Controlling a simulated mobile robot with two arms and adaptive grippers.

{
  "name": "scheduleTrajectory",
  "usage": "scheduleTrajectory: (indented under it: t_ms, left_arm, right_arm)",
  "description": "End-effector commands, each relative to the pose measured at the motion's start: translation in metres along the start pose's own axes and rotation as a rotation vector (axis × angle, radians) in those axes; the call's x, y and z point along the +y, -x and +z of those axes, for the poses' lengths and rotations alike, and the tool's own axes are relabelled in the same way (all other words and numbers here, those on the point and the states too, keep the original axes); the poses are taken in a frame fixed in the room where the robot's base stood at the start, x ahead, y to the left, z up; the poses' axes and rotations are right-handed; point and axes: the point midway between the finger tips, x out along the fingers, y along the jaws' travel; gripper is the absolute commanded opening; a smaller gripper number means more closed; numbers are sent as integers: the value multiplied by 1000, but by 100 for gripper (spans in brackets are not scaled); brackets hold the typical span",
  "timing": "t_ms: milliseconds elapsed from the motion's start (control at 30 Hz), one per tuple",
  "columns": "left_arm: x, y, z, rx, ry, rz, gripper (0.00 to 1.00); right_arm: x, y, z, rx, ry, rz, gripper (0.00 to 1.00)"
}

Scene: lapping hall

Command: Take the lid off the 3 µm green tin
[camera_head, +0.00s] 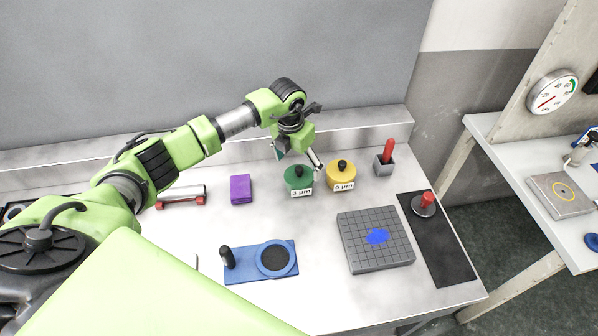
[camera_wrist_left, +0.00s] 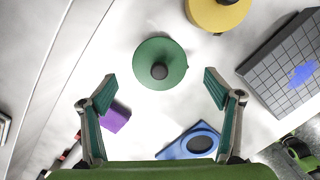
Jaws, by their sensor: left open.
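The green tin (camera_head: 299,180) labelled 3 µm stands on the bench with its lid on, a black knob on top. In the left wrist view the green lid (camera_wrist_left: 172,52) and its knob show from above, ahead of the fingertips and roughly centred between them. My left gripper (camera_head: 298,158) is open and empty, above and behind the green tin in the head view; its two spread fingers also show in the left wrist view (camera_wrist_left: 160,90). I see no contact with the tin. My right gripper is not in view.
A yellow tin (camera_head: 342,178) stands close to the right of the green one. A purple block (camera_head: 241,189), a blue plate with a ring (camera_head: 235,272), a grey gridded block (camera_head: 362,256) and a black mat (camera_head: 450,258) lie around. A red-handled tool (camera_head: 385,160) stands at back right.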

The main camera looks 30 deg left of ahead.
Motion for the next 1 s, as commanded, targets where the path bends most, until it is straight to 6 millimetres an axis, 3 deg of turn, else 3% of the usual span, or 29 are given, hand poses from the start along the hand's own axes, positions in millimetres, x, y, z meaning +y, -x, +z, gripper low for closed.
scheduleTrajectory:
  t_ms: [100, 300, 533, 567, 700, 1000]
  left_arm:
    - [0, -14, 1, 5, 2, -2, 82]
    - [1, -37, 1, 3, 1, 0, 82]
    - [1, -39, 2, 1, 0, 0, 82]
    - [1, -39, 2, 1, 0, 0, 80]
    - [2, -39, 2, 1, 0, 1, 45]
    - [2, -38, 2, 0, 0, 1, 44]
  right_arm:
    - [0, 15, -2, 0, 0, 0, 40]
    - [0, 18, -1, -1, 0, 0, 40]
    - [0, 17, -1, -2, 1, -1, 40]
    - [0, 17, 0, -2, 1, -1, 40]
    - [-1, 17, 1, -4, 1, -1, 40]
    - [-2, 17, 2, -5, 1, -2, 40]
